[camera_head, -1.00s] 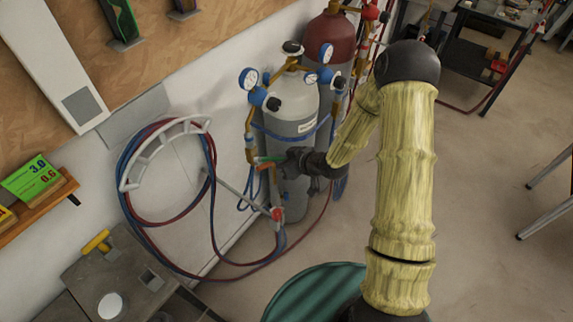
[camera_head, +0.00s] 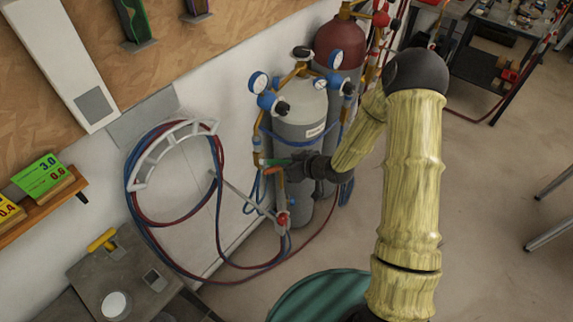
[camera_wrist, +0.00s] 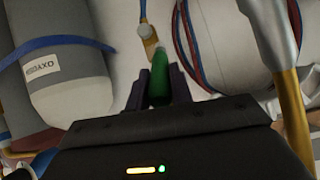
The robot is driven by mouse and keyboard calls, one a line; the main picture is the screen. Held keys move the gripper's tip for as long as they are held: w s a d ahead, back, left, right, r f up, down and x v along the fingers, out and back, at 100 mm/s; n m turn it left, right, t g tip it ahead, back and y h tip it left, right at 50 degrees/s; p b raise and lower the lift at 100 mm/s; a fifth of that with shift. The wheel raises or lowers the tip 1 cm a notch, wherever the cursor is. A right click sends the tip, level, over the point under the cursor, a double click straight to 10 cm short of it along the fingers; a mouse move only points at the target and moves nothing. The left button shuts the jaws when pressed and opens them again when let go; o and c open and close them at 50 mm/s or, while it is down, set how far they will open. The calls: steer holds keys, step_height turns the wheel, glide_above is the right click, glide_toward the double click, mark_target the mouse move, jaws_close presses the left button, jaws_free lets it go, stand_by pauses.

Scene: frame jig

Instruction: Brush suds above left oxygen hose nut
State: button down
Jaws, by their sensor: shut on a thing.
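My gripper (camera_head: 290,165) is shut on the green handle of a brush (camera_wrist: 159,82), its dark fingers on either side in the wrist view. The handle points away from me, and its far end is close to a brass hose nut (camera_wrist: 148,36) with a pale patch beside it. I cannot tell whether that patch is bristles or suds, or whether it touches the nut. In the head view the green handle (camera_head: 274,162) lies at the left side of the grey oxygen cylinder (camera_head: 300,120), below the regulator with blue-rimmed gauges (camera_head: 258,82).
A dark red cylinder (camera_head: 340,45) stands behind the grey one. Coiled red and blue hoses hang on a white rack (camera_head: 150,160) at the left. A blue strap (camera_wrist: 60,42) crosses the cylinder. A grey bench (camera_head: 130,265) is at lower left. Open floor is at right.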

steer(key=shift+w+a, duration=0.35)
steer(key=shift+a, duration=0.1)
stand_by(0.3)
steer(key=w+d+p, duration=0.1)
steer(key=w+d, duration=0.1)
steer(key=w, duration=0.1)
steer(key=shift+d, duration=0.35)
steer(key=shift+a, duration=0.15)
stand_by(0.5)
steer(key=shift+s+a+b, duration=0.7)
steer(key=shift+s+a, duration=0.55)
steer(key=shift+s, duration=0.3)
steer(key=shift+d, duration=0.1)
